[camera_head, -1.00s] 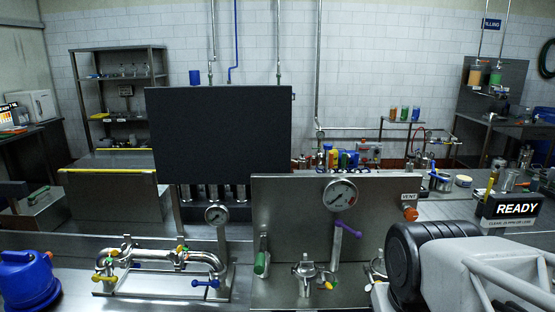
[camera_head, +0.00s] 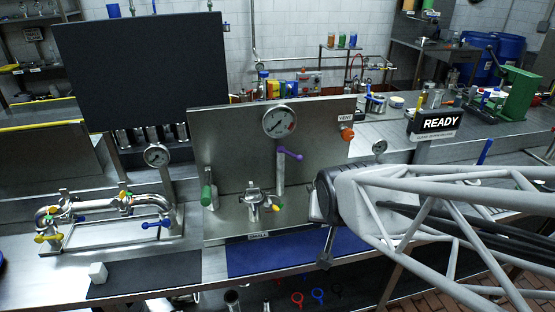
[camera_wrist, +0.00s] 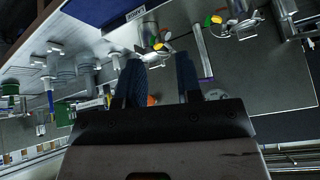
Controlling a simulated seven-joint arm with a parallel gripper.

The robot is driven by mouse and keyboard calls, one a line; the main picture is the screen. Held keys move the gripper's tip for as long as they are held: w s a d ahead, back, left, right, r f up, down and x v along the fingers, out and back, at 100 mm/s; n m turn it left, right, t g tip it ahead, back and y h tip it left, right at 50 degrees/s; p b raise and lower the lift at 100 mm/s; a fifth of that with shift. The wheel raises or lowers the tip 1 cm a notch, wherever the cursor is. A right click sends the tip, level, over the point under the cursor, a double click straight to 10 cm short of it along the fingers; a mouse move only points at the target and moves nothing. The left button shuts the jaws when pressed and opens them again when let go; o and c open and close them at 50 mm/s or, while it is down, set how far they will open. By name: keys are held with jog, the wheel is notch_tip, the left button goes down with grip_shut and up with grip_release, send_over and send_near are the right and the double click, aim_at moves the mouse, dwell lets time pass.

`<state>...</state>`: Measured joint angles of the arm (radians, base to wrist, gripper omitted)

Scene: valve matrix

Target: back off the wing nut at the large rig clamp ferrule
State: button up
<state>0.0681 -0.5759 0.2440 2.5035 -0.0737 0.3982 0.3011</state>
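In the head view a steel clamp ferrule (camera_head: 254,203) stands upright on the plate in front of the gauge panel, with a yellow wing nut (camera_head: 276,207) on its right side. In the wrist view a clamp ferrule (camera_wrist: 150,36) with yellow and orange parts lies beyond my fingertips.
A gauge panel (camera_head: 225,150) rises behind the ferrule, with a purple-handled lever (camera_head: 289,153) and a green handle (camera_head: 207,194) nearby. A pipe rig (camera_head: 105,210) with coloured wing nuts stands left. A blue mat (camera_head: 285,257) is clear in front.

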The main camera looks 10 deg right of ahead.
jog(key=w+d+f+m+t, duration=0.4)
jog(key=w+f+m+t, duration=0.4)
jog(key=f+t, duration=0.3)
jog(key=shift+f+y, duration=0.15)
jog(key=shift+y, duration=0.25)
jog(key=shift+w, duration=0.1)
dwell(0.4)
jog(key=shift+w, duration=3.75)
grip_shut()
